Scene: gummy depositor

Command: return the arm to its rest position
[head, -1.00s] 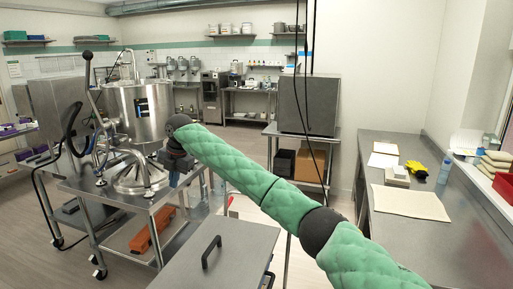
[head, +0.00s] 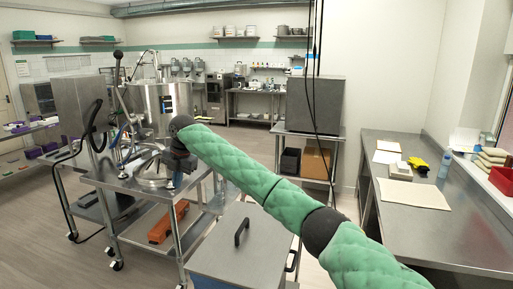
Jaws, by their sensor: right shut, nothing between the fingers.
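My right arm in its green quilted sleeve comes in from the lower right and reaches toward the depositor. My right gripper (head: 178,180) hangs at its far end, pointing down, small and dark. It is shut with nothing in it. It shows in front of the steel depositor (head: 160,108) on its wheeled cart (head: 135,185); whether it touches the cart cannot be told. My left gripper is out of view.
A steel lidded bin (head: 240,248) with a black handle stands below my arm. An orange-red object (head: 168,222) lies on the cart's lower shelf. A steel counter (head: 420,222) with a yellow item (head: 417,162) runs along the right.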

